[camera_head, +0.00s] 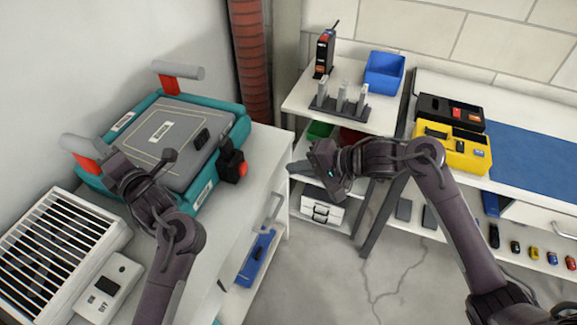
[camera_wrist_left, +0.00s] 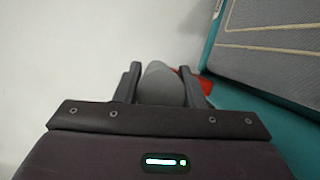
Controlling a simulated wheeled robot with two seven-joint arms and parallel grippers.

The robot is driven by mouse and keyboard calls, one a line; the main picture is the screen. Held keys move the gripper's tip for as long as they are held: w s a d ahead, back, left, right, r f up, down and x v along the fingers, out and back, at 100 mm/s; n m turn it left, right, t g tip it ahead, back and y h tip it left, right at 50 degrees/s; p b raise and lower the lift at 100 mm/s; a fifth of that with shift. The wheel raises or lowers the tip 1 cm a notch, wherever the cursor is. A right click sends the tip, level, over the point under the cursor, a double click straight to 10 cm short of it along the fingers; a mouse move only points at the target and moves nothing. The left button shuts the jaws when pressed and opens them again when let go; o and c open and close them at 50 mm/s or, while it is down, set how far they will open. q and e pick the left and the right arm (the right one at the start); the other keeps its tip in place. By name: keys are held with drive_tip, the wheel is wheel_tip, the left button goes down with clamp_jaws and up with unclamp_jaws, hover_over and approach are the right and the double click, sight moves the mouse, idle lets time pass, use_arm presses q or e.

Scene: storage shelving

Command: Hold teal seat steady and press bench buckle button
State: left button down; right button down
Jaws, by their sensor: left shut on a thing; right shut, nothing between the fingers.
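The teal seat (camera_head: 240,128) with a grey padded top lies on the left bench (camera_head: 262,150). It has two grey handles on red mounts, the far handle (camera_head: 178,70) and the near handle (camera_head: 80,146). My left gripper (camera_head: 106,155) is shut on the near handle, whose rounded grey end (camera_wrist_left: 163,84) shows between the fingers in the left wrist view. The black buckle (camera_head: 230,157) with a red button (camera_head: 243,169) sits at the seat's right side.
A white grille (camera_head: 58,245) and an ON/OFF switch box (camera_head: 108,287) lie near left. A blue bin (camera_head: 384,72) and a rack of grey posts (camera_head: 340,105) stand on the back shelf. A yellow case (camera_head: 455,150) is on the right bench.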

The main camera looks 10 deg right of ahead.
use_arm(q)
drive_tip(key=shift+d, duration=0.1)
drive_tip(key=c, duration=0.8)
unclamp_jaws()
drive_tip(key=shift+w, duration=0.1)
drive_tip(key=shift+c, duration=0.2)
drive_tip(key=v, duration=1.2)
